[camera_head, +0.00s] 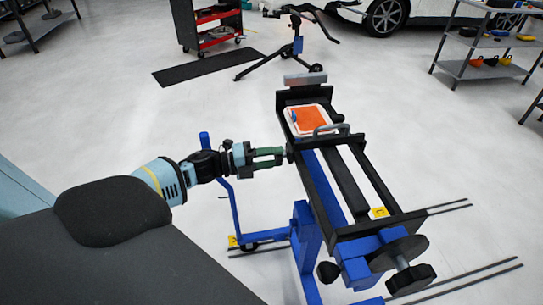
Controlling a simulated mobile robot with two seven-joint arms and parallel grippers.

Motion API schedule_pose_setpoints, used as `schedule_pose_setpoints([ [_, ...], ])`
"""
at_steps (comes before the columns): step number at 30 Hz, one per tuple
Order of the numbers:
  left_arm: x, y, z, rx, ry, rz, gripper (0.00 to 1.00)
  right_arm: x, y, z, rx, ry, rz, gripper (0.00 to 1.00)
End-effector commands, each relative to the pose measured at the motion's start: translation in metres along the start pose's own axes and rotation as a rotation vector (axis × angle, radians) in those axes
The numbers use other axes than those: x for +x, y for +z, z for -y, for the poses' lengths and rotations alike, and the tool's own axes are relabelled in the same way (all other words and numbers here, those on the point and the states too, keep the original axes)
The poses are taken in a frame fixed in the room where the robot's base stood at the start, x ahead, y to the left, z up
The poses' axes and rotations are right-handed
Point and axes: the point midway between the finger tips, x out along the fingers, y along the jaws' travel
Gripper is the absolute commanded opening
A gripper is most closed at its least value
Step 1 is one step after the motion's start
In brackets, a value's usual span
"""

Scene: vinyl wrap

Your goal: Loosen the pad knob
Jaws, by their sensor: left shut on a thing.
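My left gripper (281,155) reaches in from the left with its green fingers shut at the near left side of the black and blue stand (318,185). A small dark knob (289,153) at the stand's side sits between the fingertips, mostly hidden by them. I take it to be the pad knob; its turn cannot be told. Just above and to the right, a white-rimmed orange pad (312,119) lies on the stand's far end, with a grey handle (331,129) at its near edge. My right gripper is not in view.
A big black knob (411,280), a round disc (397,253) and a smaller black knob (328,271) are at the stand's near end. A red and black tool cart (212,25) and another stand (297,45) stand behind. Floor left of the stand is mostly clear.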

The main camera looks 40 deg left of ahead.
Motion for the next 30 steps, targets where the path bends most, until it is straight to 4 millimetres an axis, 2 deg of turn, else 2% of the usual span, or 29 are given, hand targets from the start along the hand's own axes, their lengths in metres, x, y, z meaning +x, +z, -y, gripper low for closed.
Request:
schedule_pose_setpoints([
  [30, 0.0, 0.002, 0.003, -0.966, -0.002, 0.0, 0.21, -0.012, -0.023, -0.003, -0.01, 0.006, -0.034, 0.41],
])
